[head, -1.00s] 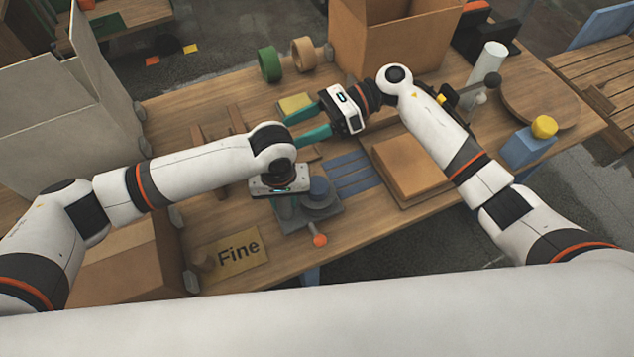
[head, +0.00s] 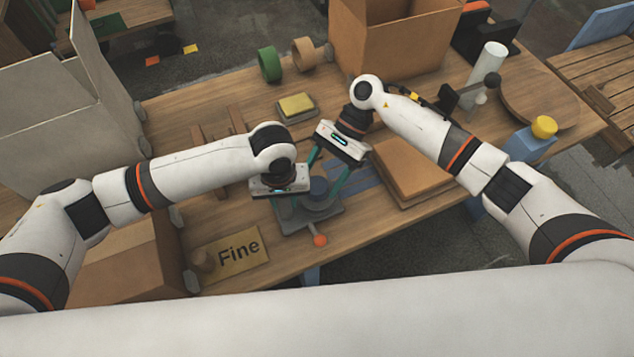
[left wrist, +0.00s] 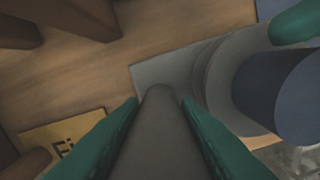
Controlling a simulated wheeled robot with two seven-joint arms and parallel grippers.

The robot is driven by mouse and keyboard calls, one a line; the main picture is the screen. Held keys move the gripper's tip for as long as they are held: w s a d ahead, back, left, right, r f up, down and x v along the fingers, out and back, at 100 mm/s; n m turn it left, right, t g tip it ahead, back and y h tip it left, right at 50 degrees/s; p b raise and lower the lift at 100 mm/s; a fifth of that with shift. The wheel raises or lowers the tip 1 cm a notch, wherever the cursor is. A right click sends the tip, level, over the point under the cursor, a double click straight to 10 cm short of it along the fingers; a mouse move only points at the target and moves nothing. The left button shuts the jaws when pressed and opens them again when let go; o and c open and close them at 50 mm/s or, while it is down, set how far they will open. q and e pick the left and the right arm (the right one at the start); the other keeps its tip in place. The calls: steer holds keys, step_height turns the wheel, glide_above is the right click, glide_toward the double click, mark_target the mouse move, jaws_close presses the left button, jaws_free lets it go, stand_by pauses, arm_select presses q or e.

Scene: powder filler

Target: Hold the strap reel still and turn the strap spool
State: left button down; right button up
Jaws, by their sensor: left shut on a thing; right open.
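The strap reel (head: 299,222) is a grey base on the bench, with an orange ball (head: 320,240) at its front edge. The blue strap spool (head: 319,187) stands on it. My left gripper (head: 285,208) is shut on a grey upright part of the reel, which shows between its teal fingers in the left wrist view (left wrist: 158,125). My right gripper (head: 325,178) is open, its fingers pointing down on either side of the spool. One right finger shows beside the blue spool (left wrist: 285,95) in the left wrist view; I cannot tell whether it touches.
A "Fine" sign (head: 238,253) lies left of the reel. A flat brown box (head: 412,170) lies to its right, with blue strips (head: 365,178) between. A yellow block (head: 296,104) and tape rolls (head: 269,64) are behind. A large open carton (head: 395,45) stands at the back.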

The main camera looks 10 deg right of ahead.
mark_target(317, 189)
steer(key=shift+x, duration=1.4)
steer(key=shift+c, duration=0.5)
steer(key=c, duration=0.9)
steer(key=shift+o, duration=0.2)
steer(key=shift+m, duration=0.3)
steer(key=m+t+y, duration=0.1)
steer(key=m+t, duration=0.1)
steer(key=m, duration=0.1)
steer(key=shift+d+m+t+y, duration=0.1)
steer(key=shift+m+t+y, duration=0.2)
steer(key=shift+t+y, duration=0.1)
steer(key=m+t, duration=0.2)
steer(key=m, duration=0.1)
steer(key=shift+m+t+y, duration=0.3)
steer(key=shift+t, duration=0.1)
steer(key=m+t, duration=0.3)
steer(key=m, duration=0.2)
steer(key=shift+t, duration=0.4)
steer(key=shift+m+t+h, duration=0.8)
steer(key=shift+m+t, duration=0.2)
steer(key=shift+m, duration=0.5)
